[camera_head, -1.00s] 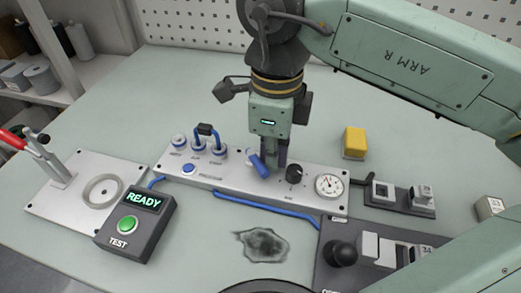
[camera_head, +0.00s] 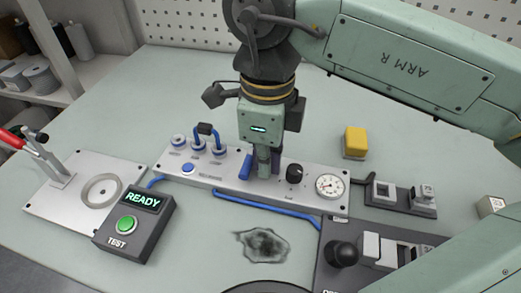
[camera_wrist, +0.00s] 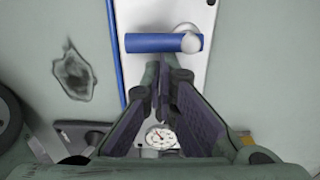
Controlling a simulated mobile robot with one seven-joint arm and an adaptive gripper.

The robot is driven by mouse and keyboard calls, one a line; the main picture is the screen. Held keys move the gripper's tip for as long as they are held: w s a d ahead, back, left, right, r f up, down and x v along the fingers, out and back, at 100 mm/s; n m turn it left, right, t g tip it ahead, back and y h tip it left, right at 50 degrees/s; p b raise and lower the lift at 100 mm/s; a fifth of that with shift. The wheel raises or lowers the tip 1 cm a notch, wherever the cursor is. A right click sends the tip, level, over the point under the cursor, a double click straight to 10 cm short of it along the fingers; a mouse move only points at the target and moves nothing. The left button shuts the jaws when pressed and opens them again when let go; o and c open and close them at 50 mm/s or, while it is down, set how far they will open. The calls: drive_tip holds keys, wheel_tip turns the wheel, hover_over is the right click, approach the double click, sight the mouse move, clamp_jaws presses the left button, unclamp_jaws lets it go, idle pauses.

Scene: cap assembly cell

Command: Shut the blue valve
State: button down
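The blue valve handle (camera_head: 245,167) stands on the silver panel (camera_head: 182,172), left of the black knob. In the wrist view the blue handle (camera_wrist: 150,43) lies crosswise to the panel's length, with its round silver pivot (camera_wrist: 190,42) at its right end. My gripper (camera_head: 264,172) points down just right of the handle. In the wrist view my gripper's fingers (camera_wrist: 164,72) converge with their tips together, just below the handle, holding nothing. Whether a finger touches the handle cannot be told.
The black knob (camera_head: 294,173) and round gauge (camera_head: 329,186) sit to the right on the panel. Blue plugs (camera_head: 198,146) stand to the left. The green-button test box (camera_head: 134,224) shows READY. A yellow block (camera_head: 355,142) lies behind. A dark stain (camera_head: 262,245) marks the table.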

sight(258, 181)
drive_tip(key=shift+s, duration=0.1)
drive_tip(key=shift+s+a, duration=0.4)
drive_tip(key=shift+s, duration=0.1)
wheel_tip(258, 181, up, 5)
drive_tip(key=p, duration=0.3)
drive_tip(key=shift+a+f, duration=0.15)
wheel_tip(258, 181, up, 2)
drive_tip(key=shift+r+p, duration=0.2)
drive_tip(key=shift+p, duration=0.65)
drive_tip(key=shift+d, duration=0.2)
